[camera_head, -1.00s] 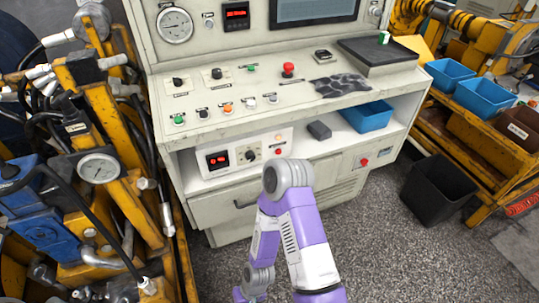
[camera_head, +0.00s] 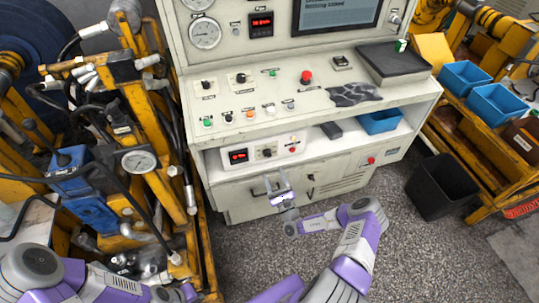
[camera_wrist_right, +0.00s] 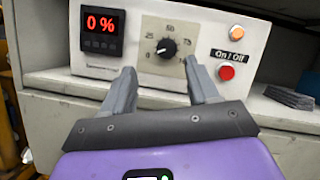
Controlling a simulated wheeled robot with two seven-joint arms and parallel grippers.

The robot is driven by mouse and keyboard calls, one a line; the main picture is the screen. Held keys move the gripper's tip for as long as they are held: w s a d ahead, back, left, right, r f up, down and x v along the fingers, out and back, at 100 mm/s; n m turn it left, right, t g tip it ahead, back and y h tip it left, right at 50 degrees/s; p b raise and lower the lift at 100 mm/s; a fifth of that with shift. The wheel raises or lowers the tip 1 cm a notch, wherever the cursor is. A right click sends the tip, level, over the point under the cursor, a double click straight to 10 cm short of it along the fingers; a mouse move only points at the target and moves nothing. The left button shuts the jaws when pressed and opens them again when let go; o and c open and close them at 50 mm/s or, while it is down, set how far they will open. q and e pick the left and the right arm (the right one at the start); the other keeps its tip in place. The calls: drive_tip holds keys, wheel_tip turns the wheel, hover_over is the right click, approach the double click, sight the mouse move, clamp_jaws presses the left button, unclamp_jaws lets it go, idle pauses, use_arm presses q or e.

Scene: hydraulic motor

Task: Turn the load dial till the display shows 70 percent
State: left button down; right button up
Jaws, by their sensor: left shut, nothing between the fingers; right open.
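The load panel has a black display (camera_wrist_right: 103,30) that reads 0 % in red digits in the right wrist view. Beside it is the load dial (camera_wrist_right: 167,48), a black knob on a beige scale plate; its pointer seems turned toward the low end, lower left. In the head view the display (camera_head: 238,156) and dial (camera_head: 267,152) sit on the bench's lower shelf. My right gripper (camera_wrist_right: 160,70) is open and empty, its fingers pointing at the panel, below and in front of the dial, not touching it. It also shows in the head view (camera_head: 282,188). My left gripper is out of view.
An orange lamp (camera_wrist_right: 237,32) and a red on/off button (camera_wrist_right: 226,72) sit right of the dial. Yellow machinery with hoses (camera_head: 135,150) stands close on the left.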

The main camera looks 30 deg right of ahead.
sight(268, 156)
drive_tip(key=shift+h, duration=0.3)
drive_tip(key=x, duration=0.2)
drive_tip(key=b+x, duration=0.1)
drive_tip(key=x, duration=0.4)
drive_tip(key=shift+w+d+r, duration=0.1)
drive_tip(key=shift+w+d, duration=0.1)
drive_tip(key=shift+d, duration=0.2)
drive_tip(key=shift+c, duration=0.2)
drive_tip(key=c, duration=1)
